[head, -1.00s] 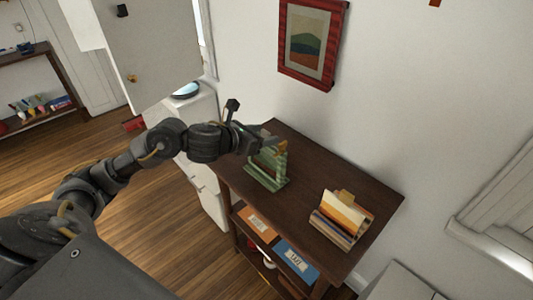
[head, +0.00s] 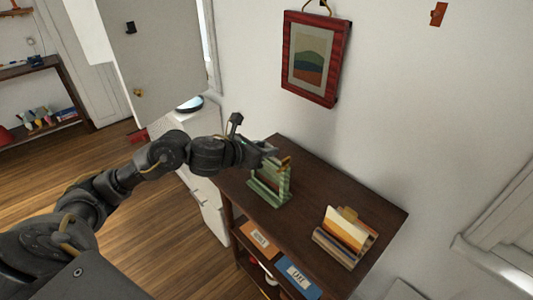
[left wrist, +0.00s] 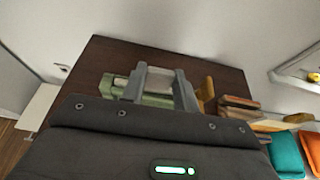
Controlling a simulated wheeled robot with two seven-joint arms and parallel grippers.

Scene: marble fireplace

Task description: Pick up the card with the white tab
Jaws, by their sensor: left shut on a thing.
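A green holder (head: 266,194) with upright cards stands on the dark wooden shelf top (head: 312,184). My left gripper (head: 272,154) is at the upper edge of these cards, its jaws shut. In the left wrist view, the fingers (left wrist: 160,88) close on a pale whitish tab (left wrist: 161,76), which looks like the white tab of a card. The card below it is mostly hidden. A green striped card (head: 286,178) shows in the holder, and an orange tab (left wrist: 207,88) stands just right of the fingers. My right gripper is out of view.
A second holder with cream and orange cards (head: 346,231) stands farther right on the shelf top. A framed picture (head: 315,58) hangs on the wall behind. Labelled orange (head: 258,238) and blue (head: 297,274) bins sit below. The shelf top between the holders is clear.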

